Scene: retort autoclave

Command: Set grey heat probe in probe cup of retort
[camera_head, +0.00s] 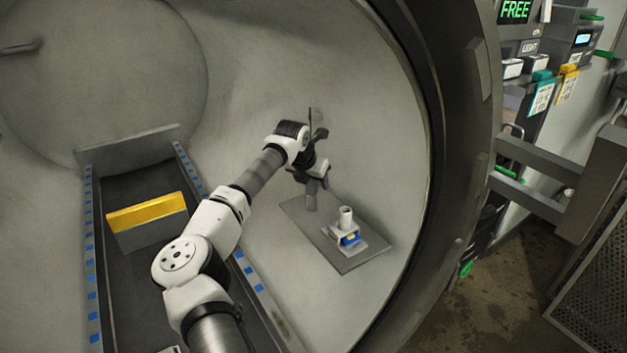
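The probe cup (346,214) is a pale upright cylinder on a small block with blue and yellow marks. The block stands on a flat grey plate (350,262) at the chamber's right side. My gripper (318,184) is inside the retort, above the plate's far left part, to the left of the cup and apart from it. A short grey cylinder (311,196), which looks like the grey heat probe, shows upright at the fingers. The fingers are small and partly hidden, so I cannot tell whether they grip it. Its lower end overlaps the plate in view; contact is unclear.
The round retort rim (440,150) curves close on the right. A dark channel with blue-marked rails (90,260) runs along the chamber floor, with a yellow-topped grey block (147,236) in it. Outside right are a control panel (530,45) and grey door-side bars (540,205).

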